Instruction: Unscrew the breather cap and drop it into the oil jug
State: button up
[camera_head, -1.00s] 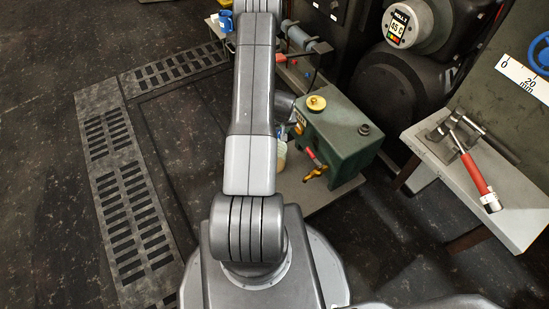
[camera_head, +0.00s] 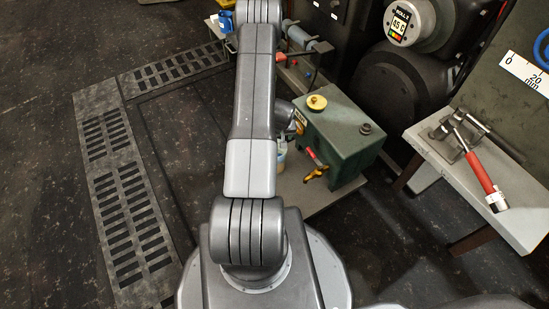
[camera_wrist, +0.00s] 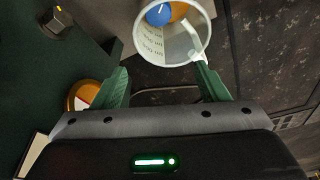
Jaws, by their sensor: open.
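A green tank (camera_head: 340,140) stands right of my arm. A round yellow cap (camera_head: 317,103) and a smaller dark fitting (camera_head: 366,129) sit on its top; I cannot tell which is the breather cap. The jug (camera_head: 281,156) is mostly hidden behind my arm beside the tank. In the wrist view the pale, marked jug (camera_wrist: 170,45) is open toward me, with blue and orange things inside. My gripper (camera_wrist: 160,75) has two green fingers spread wide, with nothing between them, and the jug lies beyond their tips.
A brass tap with a red handle (camera_head: 315,165) juts from the tank's front. An orange-rimmed round part (camera_wrist: 83,95) is partly hidden by the left finger. A bench (camera_head: 480,180) with a red-handled tool stands at right. Slotted floor plates (camera_head: 125,200) lie at left, with bare floor around.

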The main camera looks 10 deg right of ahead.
jog(key=p+v, duration=0.3)
jog(key=v, duration=1)
jog(key=shift+r, duration=0.4)
jog(key=shift+f, duration=0.15)
jog(key=b+x, duration=0.1)
jog(key=x, duration=0.9)
jog(key=shift+w, duration=0.4)
